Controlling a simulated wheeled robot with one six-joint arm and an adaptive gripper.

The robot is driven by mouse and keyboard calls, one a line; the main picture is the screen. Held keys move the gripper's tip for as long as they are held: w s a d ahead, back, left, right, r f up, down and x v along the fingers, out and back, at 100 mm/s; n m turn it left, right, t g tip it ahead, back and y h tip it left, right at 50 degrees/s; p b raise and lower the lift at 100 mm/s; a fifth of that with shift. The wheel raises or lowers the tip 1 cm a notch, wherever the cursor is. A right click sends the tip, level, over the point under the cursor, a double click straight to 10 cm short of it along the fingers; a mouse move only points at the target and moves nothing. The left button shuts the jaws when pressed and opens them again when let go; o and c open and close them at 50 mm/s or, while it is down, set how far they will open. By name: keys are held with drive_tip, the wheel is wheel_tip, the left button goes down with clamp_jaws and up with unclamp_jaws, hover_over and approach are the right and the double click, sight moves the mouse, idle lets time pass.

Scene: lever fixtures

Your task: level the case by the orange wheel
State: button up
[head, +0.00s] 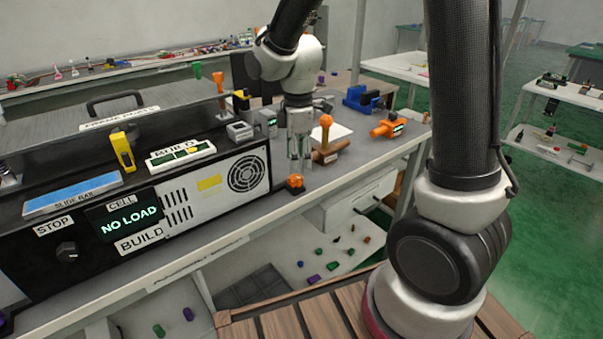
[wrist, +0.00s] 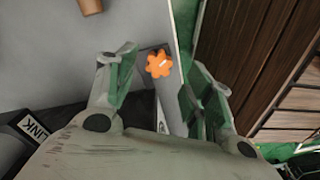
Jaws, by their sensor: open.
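The orange wheel (head: 295,183) is a small lobed knob low at the front right corner of the black case, near the bench's front edge. In the wrist view the wheel (wrist: 159,63) shows from above, between my finger tips and nearer the left one. The case (head: 205,203) is a wide black box with a white fan panel and a "NO LOAD" display. I cannot tell its tilt. My gripper (head: 300,163) points down, open and empty, just above the wheel and apart from it. In the wrist view my gripper (wrist: 166,72) has its fingers spread wide.
An orange-topped lever (head: 326,122) on a brown block stands just right of my gripper. An orange device (head: 387,129) and a blue fixture (head: 360,99) lie further right on the bench. Wooden slats (head: 290,318) and a drawer (head: 350,207) are below the front edge.

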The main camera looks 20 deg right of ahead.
sight(298, 177)
wheel_tip(298, 177, down, 5)
drive_tip(key=shift+f, duration=0.15)
drive_tip(key=c, duration=1)
